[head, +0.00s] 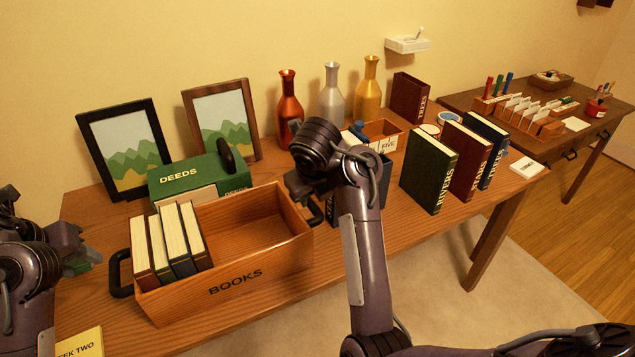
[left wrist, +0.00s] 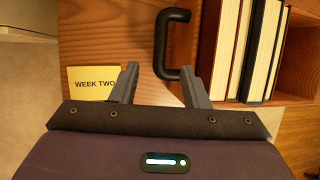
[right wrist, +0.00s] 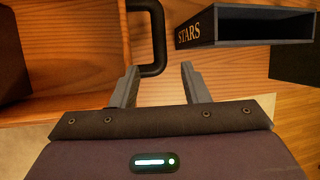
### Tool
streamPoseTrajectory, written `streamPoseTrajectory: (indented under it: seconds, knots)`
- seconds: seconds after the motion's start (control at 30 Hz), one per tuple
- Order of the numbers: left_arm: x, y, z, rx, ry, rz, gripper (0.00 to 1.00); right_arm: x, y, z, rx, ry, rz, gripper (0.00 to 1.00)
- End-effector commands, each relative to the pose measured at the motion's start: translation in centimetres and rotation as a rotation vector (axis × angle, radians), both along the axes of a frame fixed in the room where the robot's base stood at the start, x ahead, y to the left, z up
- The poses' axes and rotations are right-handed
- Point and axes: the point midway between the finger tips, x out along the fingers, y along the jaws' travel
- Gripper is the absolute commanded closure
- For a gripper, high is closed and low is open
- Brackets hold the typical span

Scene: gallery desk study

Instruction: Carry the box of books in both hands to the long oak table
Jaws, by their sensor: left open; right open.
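The wooden box (head: 237,283) labelled BOOKS stands on a wooden table (head: 415,245). Several upright books (head: 172,243) fill its left end; the rest looks empty. My left gripper (head: 88,262) is open beside the box's left black handle (head: 118,278); in the left wrist view this handle (left wrist: 160,45) reaches between the open fingertips (left wrist: 160,75). My right gripper (head: 302,190) is open by the right handle (head: 316,212), partly hidden by my arm. In the right wrist view that handle (right wrist: 158,40) lies ahead of the open fingertips (right wrist: 159,72). I cannot tell if either touches.
A green DEEDS box (head: 185,180) stands close behind the box. A dark STARS holder (right wrist: 245,25) is near the right gripper, with upright books (head: 430,170) further right. A yellow WEEK TWO card (head: 80,345) lies front left. Another wooden table (head: 550,148) stands at the far right.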

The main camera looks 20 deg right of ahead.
Motion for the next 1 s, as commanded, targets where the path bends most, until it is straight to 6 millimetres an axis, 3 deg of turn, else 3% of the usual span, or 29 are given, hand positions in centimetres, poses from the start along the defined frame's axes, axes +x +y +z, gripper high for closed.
streamPoseTrajectory:
  seconds: [0.3, 1.0]
  knots:
    - [0.0, 0.0, 0.0, 0.000, 0.000, 0.000, 0.59, -0.8, 0.3, 1.6, 0.000, 0.000, 0.001, 0.58]
    - [0.0, 0.0, 0.0, 0.000, 0.000, 0.000, 0.59, -0.9, 0.4, 1.7, 0.002, 0.000, 0.003, 0.58]
